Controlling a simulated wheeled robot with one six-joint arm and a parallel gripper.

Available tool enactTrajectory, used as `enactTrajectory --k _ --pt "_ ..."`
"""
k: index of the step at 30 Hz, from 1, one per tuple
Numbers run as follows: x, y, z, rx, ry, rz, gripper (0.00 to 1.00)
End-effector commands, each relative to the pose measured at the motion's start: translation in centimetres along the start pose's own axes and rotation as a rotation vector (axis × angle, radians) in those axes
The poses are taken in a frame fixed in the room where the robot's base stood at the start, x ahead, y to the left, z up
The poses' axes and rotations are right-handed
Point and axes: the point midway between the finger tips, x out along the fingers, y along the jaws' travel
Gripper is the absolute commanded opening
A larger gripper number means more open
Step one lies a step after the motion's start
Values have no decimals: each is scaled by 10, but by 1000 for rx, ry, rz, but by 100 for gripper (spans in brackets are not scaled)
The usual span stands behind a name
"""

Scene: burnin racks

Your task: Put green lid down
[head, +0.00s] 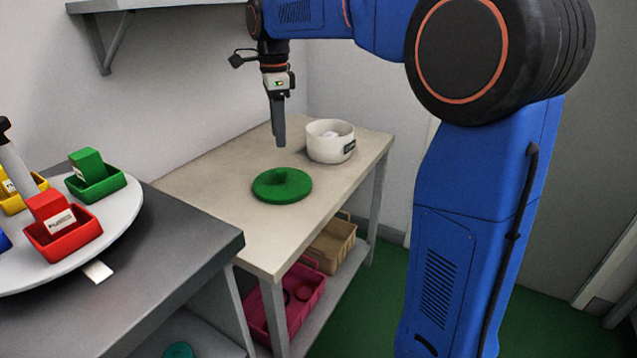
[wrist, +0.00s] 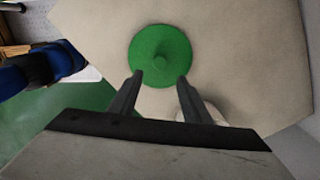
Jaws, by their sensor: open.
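The green lid (head: 283,186) is a round disc with a small raised knob at its centre. It lies flat on the beige table (head: 215,190). In the wrist view the green lid (wrist: 160,55) is just beyond my fingertips, with clear space around it. My gripper (head: 279,142) points down above the table, higher than the lid and apart from it. In the wrist view my gripper's two fingers (wrist: 159,78) are spread with nothing between them.
A white pot (head: 330,141) with a dark label stands behind and right of the lid. A dark bench (head: 190,245) with a round white tray (head: 125,215) of coloured bins is at left. A pink bin (head: 298,300) and a tan bin (head: 333,243) sit on the shelf below.

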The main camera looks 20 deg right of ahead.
Motion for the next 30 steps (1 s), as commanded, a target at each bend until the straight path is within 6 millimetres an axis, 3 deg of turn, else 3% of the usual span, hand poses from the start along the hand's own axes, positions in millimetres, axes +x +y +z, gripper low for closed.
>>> enactTrajectory --k 5,14,23,30 --pt "-2 20 -10 -88 -5 -23 44" --pt "11 104 -48 -508 2 -126 44" --pt "47 191 -81 -952 65 -233 44" --pt "91 256 -102 -1304 158 -305 44"
